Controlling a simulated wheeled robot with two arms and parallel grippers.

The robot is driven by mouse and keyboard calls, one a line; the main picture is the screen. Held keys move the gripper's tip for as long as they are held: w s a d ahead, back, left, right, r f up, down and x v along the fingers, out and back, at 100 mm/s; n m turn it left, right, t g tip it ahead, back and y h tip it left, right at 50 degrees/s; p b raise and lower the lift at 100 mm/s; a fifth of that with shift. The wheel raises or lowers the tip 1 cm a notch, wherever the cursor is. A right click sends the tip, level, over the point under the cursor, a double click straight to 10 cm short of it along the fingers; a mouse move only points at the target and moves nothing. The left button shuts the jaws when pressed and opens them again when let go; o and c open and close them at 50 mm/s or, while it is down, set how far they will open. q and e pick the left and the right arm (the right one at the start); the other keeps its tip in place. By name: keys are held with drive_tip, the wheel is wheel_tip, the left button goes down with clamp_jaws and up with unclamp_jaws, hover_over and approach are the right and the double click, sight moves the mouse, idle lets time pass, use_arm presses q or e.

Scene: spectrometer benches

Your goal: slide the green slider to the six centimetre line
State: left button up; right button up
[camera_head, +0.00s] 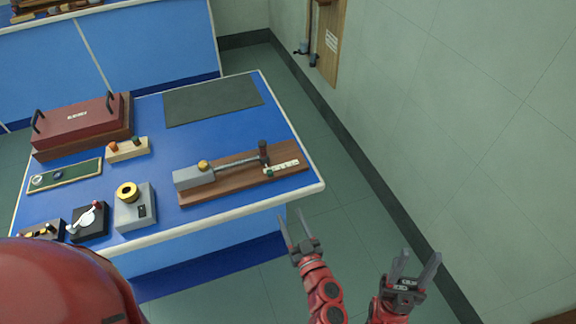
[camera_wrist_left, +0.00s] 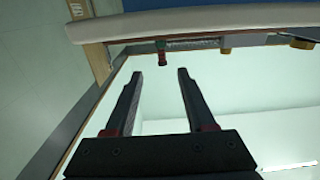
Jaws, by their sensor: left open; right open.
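The wooden board (camera_head: 230,178) lies on the right part of the blue bench. On it a metal rod (camera_head: 238,163) runs from a grey block to a white scale strip (camera_head: 285,167). A small green piece (camera_head: 268,172), likely the slider, sits at the strip's left end, below a dark red knob (camera_head: 263,149). The scale's marks are too small to read. My left gripper (camera_head: 292,215) is open and empty, off the bench's near right edge. My right gripper (camera_head: 420,256) is open and empty, further right.
A grey block (camera_head: 194,177) with a brass knob stands on the board's left end. A dark mat (camera_head: 212,100), a dark red case (camera_head: 75,122) and several small instruments share the bench. The bench's pale rim (camera_head: 230,214) lies near my left gripper. A wall is at right.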

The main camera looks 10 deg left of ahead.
sight(271, 175)
use_arm(q)
drive_tip(key=p+x, duration=0.2)
drive_tip(key=x, duration=1.5)
drive_tip(key=shift+w+a, duration=0.1)
drive_tip(key=shift+a, duration=0.1)
clamp_jaws()
idle(0.6)
